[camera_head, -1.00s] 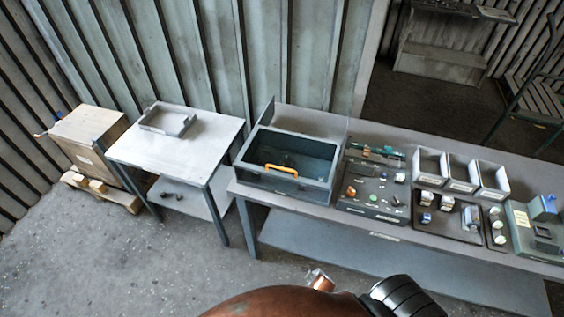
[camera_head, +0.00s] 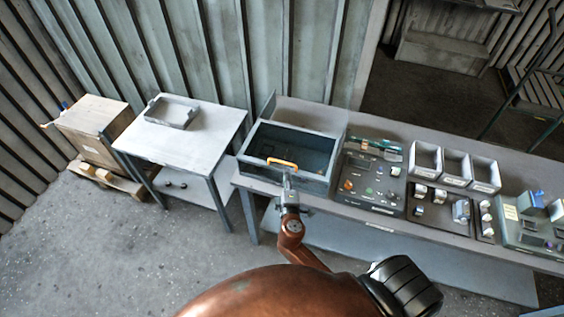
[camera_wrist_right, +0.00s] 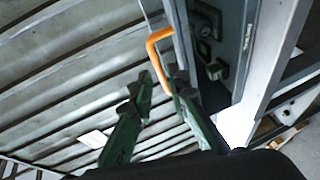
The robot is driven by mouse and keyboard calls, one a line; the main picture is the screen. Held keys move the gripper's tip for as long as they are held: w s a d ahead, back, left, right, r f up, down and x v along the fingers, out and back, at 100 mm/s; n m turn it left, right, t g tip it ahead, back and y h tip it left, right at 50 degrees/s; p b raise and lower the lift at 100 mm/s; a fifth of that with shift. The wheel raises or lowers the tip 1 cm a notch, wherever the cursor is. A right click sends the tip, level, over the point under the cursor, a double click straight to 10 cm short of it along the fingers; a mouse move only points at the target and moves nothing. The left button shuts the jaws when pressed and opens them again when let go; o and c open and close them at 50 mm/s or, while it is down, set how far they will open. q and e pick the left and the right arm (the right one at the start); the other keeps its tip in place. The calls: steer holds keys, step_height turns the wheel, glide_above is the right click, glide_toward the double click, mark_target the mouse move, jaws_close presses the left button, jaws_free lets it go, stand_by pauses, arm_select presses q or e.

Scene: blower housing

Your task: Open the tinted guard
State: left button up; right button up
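The tinted guard (camera_head: 312,152) shows as a dark panel over the grey box-like housing (camera_head: 263,174) on the long bench. An orange handle (camera_head: 283,162) sits at its front edge. My right gripper (camera_head: 287,176) is just in front of the handle. In the right wrist view, my right gripper (camera_wrist_right: 160,78) is open, with its two green fingers apart and the orange handle (camera_wrist_right: 152,42) close to the fingertips. I cannot tell whether a finger touches the handle. The guard appears down over the housing. My left gripper is not in view.
A control panel (camera_head: 370,187) with knobs and several grey bins (camera_head: 455,167) stand to the right on the bench. A side table (camera_head: 215,136) with a grey tray (camera_head: 171,111) and a wooden crate (camera_head: 92,121) stand left. The floor in front is free.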

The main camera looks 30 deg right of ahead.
mark_target(282, 162)
steer(key=shift+n, duration=0.4)
steer(key=x, duration=0.2)
steer(key=p+x, duration=0.1)
steer(key=x, duration=0.2)
steer(key=a+x, duration=0.1)
steer(key=x, duration=0.2)
steer(key=shift+w+a+r, duration=0.1)
steer(key=shift+w+r, duration=0.15)
steer(key=shift+w, duration=0.15)
steer(key=shift+c, duration=0.3)
jaws_close()
